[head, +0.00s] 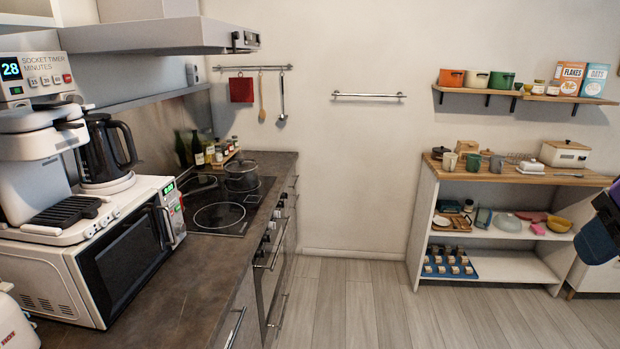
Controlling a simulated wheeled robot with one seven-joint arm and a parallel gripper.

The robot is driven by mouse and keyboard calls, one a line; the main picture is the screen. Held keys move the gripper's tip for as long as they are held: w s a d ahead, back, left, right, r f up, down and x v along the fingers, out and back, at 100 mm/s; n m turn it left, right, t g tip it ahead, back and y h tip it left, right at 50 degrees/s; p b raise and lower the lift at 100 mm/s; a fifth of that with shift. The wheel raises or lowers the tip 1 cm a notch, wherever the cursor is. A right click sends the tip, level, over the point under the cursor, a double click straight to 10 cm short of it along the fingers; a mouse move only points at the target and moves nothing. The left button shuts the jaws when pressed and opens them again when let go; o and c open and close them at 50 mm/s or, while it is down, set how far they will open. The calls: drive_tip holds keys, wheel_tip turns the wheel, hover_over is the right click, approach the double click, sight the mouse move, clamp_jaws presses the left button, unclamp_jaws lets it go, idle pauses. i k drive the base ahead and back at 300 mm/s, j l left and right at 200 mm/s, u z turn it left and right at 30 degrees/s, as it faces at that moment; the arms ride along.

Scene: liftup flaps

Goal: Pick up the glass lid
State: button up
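A dark blue part of my arm shows at the right edge, apart from both things. My gripper's fingers are not in view.
The counter (185,290) in front of the hob is clear. A microwave (125,255) and coffee machines crowd its left end. The range hood (160,36) hangs above. The shelf unit (424,215) holds several dishes. The floor (365,305) between is free.

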sight(234, 167)
drive_tip(key=i, duration=0.9)
drive_tip(key=i+u, duration=0.1)
drive_tip(key=i, duration=0.75)
drive_tip(key=i+l+u, duration=0.15)
drive_tip(key=i+u, duration=0.3)
drive_tip(key=i+l+u, duration=0.3)
drive_tip(key=i+u, duration=0.15)
drive_tip(key=i+l+u, duration=0.7)
drive_tip(key=l+u, duration=0.2)
drive_tip(key=i+l+u, duration=0.15)
drive_tip(key=l+u, duration=0.25)
drive_tip(key=l, duration=0.25)
